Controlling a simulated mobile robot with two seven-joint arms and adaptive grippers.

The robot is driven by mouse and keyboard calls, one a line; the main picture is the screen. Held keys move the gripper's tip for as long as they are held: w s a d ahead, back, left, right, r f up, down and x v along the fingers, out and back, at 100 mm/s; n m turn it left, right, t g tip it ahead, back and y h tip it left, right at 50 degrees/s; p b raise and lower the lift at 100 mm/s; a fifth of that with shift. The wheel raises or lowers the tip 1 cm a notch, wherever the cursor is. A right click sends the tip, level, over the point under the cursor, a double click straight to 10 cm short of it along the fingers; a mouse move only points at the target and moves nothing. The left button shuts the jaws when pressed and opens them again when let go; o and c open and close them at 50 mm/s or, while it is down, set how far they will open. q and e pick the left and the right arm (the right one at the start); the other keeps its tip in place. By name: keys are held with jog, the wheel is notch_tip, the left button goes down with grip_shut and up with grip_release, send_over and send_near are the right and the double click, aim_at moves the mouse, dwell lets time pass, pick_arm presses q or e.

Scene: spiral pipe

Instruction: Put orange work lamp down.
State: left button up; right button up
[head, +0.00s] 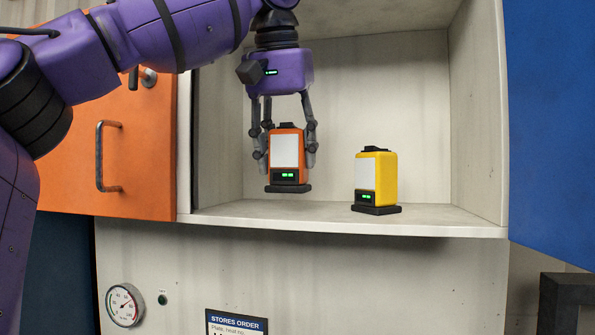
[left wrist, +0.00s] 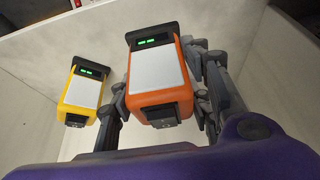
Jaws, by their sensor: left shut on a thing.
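The orange work lamp (head: 287,153) has a white front panel, a black base and a small green display. My left gripper (head: 285,140) is shut on its sides from above, inside an open cupboard compartment. The lamp is upright, and its base appears slightly above the shelf (head: 330,218); I cannot tell the exact gap. The left wrist view also shows the orange lamp (left wrist: 158,80) between the fingers of my left gripper (left wrist: 165,95). My right gripper is in neither view.
A yellow work lamp (head: 378,180) stands on the shelf to the right; it also shows in the left wrist view (left wrist: 82,92). An orange door (head: 115,160) is at the left. Bare shelf lies between the lamps and at the right.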

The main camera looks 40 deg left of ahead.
aim_at(272, 151)
pick_arm(q)
jog(key=shift+w+a+f+p, duration=0.15)
jog(key=shift+w+a+f, duration=0.25)
jog(key=shift+w+f, duration=0.25)
jog(key=shift+w+a+f+p, duration=0.15)
jog(key=shift+w+a+f, duration=0.3)
jog(key=shift+w, duration=0.35)
jog(key=shift+w+a+f+p, duration=0.15)
jog(key=shift+w+a+f, duration=0.25)
jog(key=shift+w+f, duration=0.25)
jog(key=shift+w, duration=0.1)
jog(key=o, duration=1.4)
jog(key=shift+o, duration=0.2)
jog(key=v, duration=0.3)
jog(key=shift+s+d+r, duration=0.1)
jog(key=shift+s+r, duration=0.05)
jog(key=shift+s, duration=0.1)
jog(key=s+d, duration=0.2)
jog(key=s, duration=0.1)
jog(key=s+d, duration=0.1)
jog(key=s, duration=0.2)
jog(key=s+d, duration=0.2)
jog(key=s, duration=0.2)
jog(key=shift+d+b, duration=0.3)
jog(key=shift+b, duration=0.05)
